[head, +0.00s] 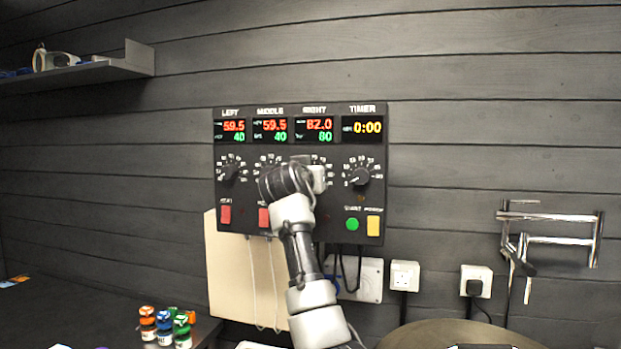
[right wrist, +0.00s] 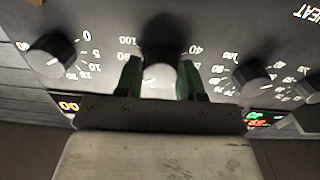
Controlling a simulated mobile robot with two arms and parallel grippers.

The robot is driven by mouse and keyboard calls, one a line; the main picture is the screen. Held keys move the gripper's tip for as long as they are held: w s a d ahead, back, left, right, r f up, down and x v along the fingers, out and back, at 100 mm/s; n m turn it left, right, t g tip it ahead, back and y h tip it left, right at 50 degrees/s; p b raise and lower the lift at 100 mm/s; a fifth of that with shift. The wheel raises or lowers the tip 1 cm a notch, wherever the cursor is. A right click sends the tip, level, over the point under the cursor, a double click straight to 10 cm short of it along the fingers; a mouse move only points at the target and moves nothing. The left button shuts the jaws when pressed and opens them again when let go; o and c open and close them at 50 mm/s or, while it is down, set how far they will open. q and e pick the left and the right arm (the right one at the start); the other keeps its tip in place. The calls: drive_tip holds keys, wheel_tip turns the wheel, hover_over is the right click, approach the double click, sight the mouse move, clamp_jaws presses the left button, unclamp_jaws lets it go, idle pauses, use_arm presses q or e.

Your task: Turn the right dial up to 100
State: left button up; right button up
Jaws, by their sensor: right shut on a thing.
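The control panel (head: 299,213) hangs on the dark plank wall. Its right display (head: 314,130) reads 82.0 in red with 80 in green below. My right gripper (head: 318,177) is at the panel under that display and hides the right dial in the head view. In the right wrist view, which is upside down, the green fingers of my right gripper (right wrist: 160,84) are shut on the sides of the right dial (right wrist: 160,73). My left gripper is not in view.
The middle dial (right wrist: 252,80) and timer dial (right wrist: 50,54) flank the gripped one closely. The timer dial also shows in the head view (head: 357,177). The green button (head: 352,224) and yellow button (head: 373,225) sit below. Small capped jars (head: 165,328) stand at lower left.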

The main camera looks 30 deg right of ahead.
drive_tip(key=m, duration=0.6)
drive_tip(key=m+p, duration=0.1)
drive_tip(key=m, duration=0.5)
drive_tip(key=shift+f+m, duration=0.2)
drive_tip(key=shift+m, duration=0.1)
idle(0.4)
drive_tip(key=o, duration=0.9)
drive_tip(key=shift+r, duration=0.1)
drive_tip(key=shift+a, duration=0.1)
